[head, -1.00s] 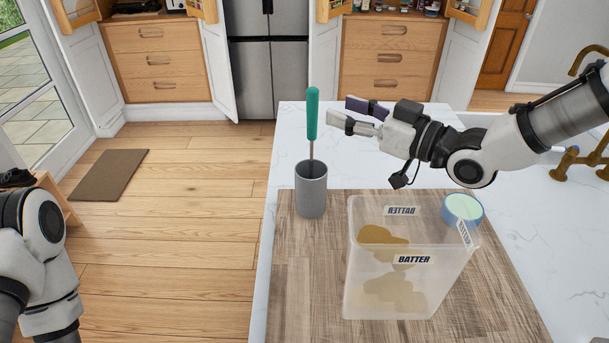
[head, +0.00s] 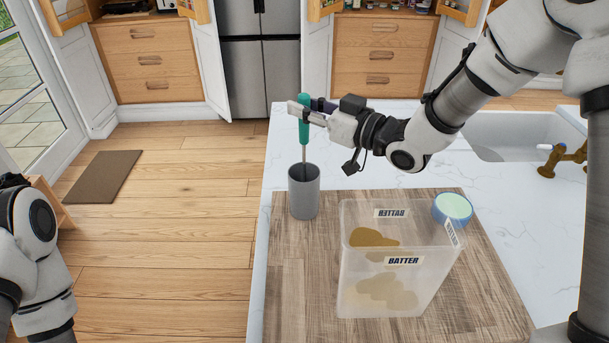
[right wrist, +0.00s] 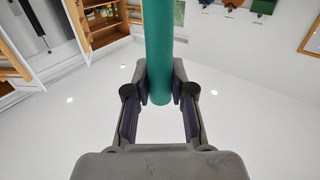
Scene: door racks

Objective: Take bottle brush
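The bottle brush (head: 304,131) has a green handle on a thin shaft and stands nearly upright in a grey cup (head: 304,195) in the head view. The cup hides its lower end. My right gripper (head: 304,108) is at the upper part of the handle, one finger on each side. In the right wrist view the green handle (right wrist: 158,60) runs between the fingertips, which press against it from both sides. My left arm shows at the left edge of the head view; its gripper is out of sight.
A translucent batter container (head: 390,290) stands on a wooden board (head: 470,290), right of the cup. A blue and pale green round item (head: 453,208) is behind it. A sink (head: 520,135) is at the right. The floor left of the counter is open.

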